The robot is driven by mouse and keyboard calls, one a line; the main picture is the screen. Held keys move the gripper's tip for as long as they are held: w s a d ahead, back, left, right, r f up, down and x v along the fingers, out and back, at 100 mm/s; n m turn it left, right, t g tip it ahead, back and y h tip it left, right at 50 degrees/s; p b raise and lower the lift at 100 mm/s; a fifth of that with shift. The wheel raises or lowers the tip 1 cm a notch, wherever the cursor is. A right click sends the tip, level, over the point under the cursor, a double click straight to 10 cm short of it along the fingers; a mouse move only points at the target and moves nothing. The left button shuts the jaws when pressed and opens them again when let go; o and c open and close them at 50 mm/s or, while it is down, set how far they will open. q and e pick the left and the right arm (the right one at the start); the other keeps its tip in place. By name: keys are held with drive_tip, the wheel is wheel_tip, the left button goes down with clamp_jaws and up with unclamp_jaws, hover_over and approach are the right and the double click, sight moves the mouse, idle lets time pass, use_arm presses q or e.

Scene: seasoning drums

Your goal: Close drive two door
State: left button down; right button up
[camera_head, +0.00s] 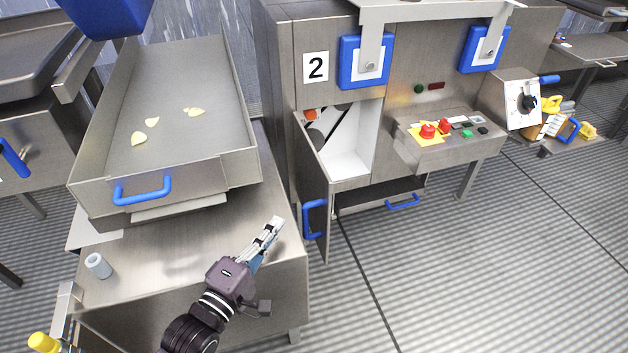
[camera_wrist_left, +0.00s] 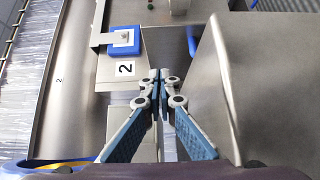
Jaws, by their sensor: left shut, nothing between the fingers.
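The drive two door (camera_head: 314,205) is a grey metal panel with a blue handle (camera_head: 313,219). My right gripper is not in view.
A metal tray (camera_head: 190,165) with several yellow chips and a blue handle stands left. A grey cylinder (camera_head: 97,265) stands on the table (camera_head: 200,262). A control box (camera_head: 447,150) with red buttons juts out right of the opening. The floor (camera_head: 430,270) in front is clear.

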use_arm(q)
drive_tip(key=shift+w+d, duration=0.1)
drive_tip(key=shift+w, duration=0.25)
drive_tip(key=shift+w+d, duration=0.15)
drive_tip(key=shift+w, duration=0.15)
drive_tip(key=b, duration=0.1)
approach(322, 181)
drive_tip(key=w+a, duration=0.1)
drive_tip(key=w, duration=0.3)
drive_tip(key=d, duration=0.1)
drive_tip(key=w+d, duration=0.1)
drive_tip(key=shift+d+b, duration=0.35)
drive_tip(key=shift+w+d, duration=0.1)
drive_tip(key=shift+d, duration=0.3)
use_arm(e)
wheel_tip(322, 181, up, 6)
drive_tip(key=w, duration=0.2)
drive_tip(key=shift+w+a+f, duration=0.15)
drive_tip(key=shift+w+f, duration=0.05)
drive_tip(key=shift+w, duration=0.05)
use_arm(q)
drive_tip(key=shift+d, duration=0.1)
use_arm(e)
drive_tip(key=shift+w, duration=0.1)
